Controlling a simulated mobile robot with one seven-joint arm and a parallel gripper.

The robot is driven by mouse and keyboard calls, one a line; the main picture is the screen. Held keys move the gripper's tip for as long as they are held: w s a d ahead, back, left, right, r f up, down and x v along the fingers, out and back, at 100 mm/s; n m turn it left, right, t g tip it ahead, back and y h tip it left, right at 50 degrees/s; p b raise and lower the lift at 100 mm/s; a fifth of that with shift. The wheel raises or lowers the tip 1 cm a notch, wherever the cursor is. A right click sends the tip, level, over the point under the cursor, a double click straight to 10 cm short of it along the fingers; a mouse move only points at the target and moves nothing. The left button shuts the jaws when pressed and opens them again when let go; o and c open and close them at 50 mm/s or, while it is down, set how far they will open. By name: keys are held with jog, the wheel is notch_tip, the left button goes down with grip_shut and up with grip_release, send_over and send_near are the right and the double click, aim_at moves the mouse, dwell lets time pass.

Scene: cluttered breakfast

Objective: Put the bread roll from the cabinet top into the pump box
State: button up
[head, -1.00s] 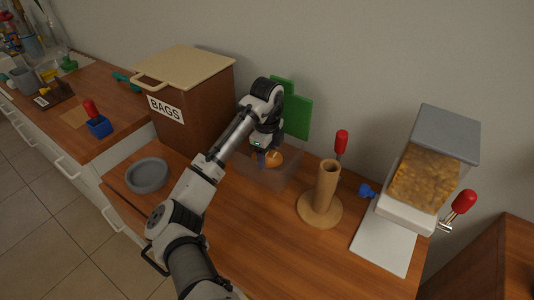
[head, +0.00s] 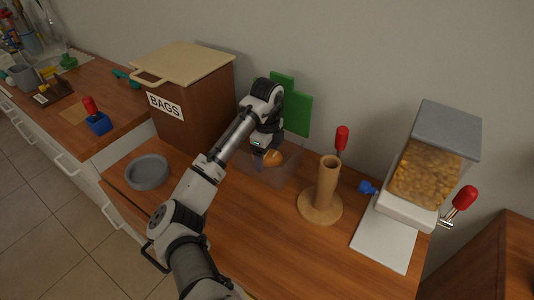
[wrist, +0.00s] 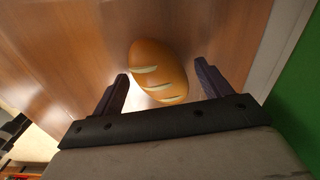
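The bread roll (head: 272,158), golden brown with pale slashes, lies inside a low see-through box (head: 284,177) on the wooden counter. This box seems to be the pump box; I see no label on it. My gripper (head: 263,149) is over the box, just above and beside the roll. In the wrist view the roll (wrist: 158,70) lies between and beyond the two dark fingers of my gripper (wrist: 162,85). The fingers are wide apart with gaps on both sides of the roll. The roll's underside is hidden.
A brown BAGS box (head: 197,105) stands left of the see-through box, with green panels (head: 297,112) behind. A tan upright tube (head: 327,184) and a cereal dispenser (head: 425,172) stand to the right. A grey bowl (head: 147,172) is front left.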

notch_tip(320, 180, up, 14)
dwell(0.6)
jog(key=shift+f, duration=0.15)
